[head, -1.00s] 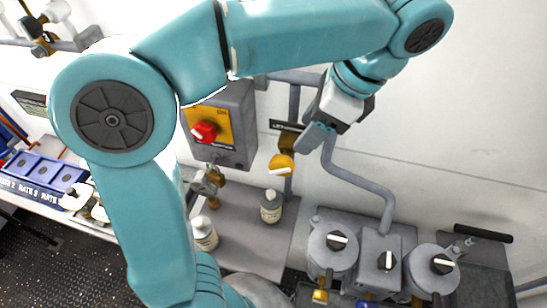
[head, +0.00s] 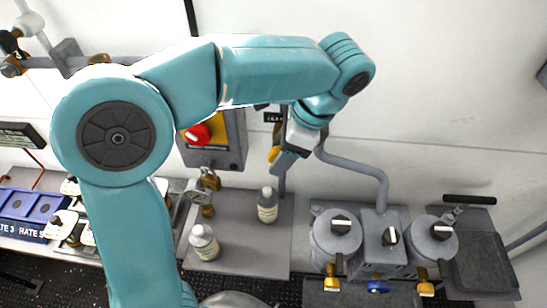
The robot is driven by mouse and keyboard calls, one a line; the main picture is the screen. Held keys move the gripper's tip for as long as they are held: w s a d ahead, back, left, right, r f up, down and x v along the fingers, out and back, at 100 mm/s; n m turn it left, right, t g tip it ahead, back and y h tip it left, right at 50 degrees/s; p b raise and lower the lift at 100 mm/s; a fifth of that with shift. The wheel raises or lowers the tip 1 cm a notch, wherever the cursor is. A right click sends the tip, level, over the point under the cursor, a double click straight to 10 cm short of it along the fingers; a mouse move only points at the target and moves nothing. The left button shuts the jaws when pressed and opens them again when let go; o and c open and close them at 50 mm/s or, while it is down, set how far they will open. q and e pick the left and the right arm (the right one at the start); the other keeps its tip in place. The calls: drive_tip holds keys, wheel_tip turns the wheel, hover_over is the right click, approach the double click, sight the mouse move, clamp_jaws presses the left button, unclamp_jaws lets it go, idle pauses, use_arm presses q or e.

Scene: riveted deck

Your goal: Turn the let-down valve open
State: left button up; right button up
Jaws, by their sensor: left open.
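A yellow valve handle (head: 273,154) sits on a grey vertical pipe against the white wall, in the middle of the head view. I take it for the let-down valve, but the small dark label (head: 272,117) above it is too small to read. My left gripper (head: 284,163) is open, with its fingers pointing down at the handle's right side. It overlaps part of the handle, and I cannot tell whether it touches it. The handle's right side is hidden. My right gripper is not in view.
A grey box with a red knob (head: 198,134) is left of the valve. Two bottles (head: 268,206) (head: 203,242) stand on the grey shelf (head: 240,246) below. Grey housings with black-and-white knobs (head: 341,225) are at right. A brass tap (head: 207,186) is at left.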

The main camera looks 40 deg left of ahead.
use_arm(q)
drive_tip(key=shift+w+d+f, duration=0.1)
drive_tip(key=shift+w+f, duration=0.05)
drive_tip(key=shift+s+r, duration=0.2)
drive_tip(key=shift+s, duration=0.25)
drive_tip(key=shift+c, duration=1.2)
drive_tip(key=shift+w+f, duration=0.1)
drive_tip(key=shift+w, duration=0.05)
drive_tip(key=c, duration=0.7)
